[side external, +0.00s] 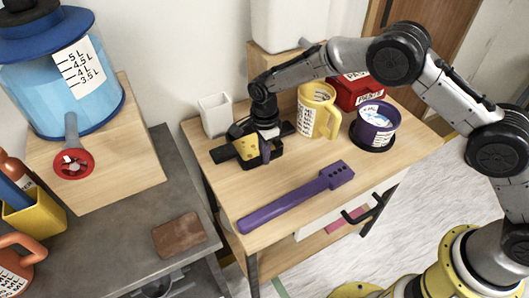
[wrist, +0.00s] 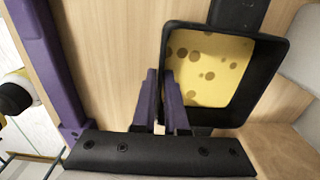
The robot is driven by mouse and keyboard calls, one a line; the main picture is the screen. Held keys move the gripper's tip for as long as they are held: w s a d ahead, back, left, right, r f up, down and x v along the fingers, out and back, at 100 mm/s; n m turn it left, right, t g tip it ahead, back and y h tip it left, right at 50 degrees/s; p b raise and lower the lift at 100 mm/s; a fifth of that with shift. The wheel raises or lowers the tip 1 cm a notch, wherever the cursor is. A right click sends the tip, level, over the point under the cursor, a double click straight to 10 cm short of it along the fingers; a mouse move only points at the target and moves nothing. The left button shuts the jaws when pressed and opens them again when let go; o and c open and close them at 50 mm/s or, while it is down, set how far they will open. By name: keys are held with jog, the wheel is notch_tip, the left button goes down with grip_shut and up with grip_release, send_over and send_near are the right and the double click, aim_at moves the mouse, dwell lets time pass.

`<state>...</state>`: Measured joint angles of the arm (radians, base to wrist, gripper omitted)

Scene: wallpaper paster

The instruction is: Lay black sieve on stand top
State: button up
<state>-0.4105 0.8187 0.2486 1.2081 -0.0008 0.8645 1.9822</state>
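The black sieve (side external: 246,161) appears to be the square black frame with dark bars at opposite sides, on the wooden table. A yellow panel with brown spots (side external: 247,147) shows inside it. In the wrist view the sieve (wrist: 266,106) is at right, its yellow inside facing the camera. My gripper (side external: 264,150) is down at the sieve. Its purple fingers (wrist: 160,74) are close together, one on each side of the sieve's near wall, and seem shut on it; the contact is partly hidden. I cannot tell which surface is the stand top.
A purple bar (side external: 290,199) lies in front. A white cup (side external: 215,114), yellow mug (side external: 317,112), purple tub (side external: 376,124) and red box (side external: 352,91) stand around the sieve. A wooden block (side external: 140,150) at left bears a blue dispenser (side external: 60,90).

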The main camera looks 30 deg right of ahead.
jog(key=o, duration=0.3)
jog(key=shift+r, duration=6.2)
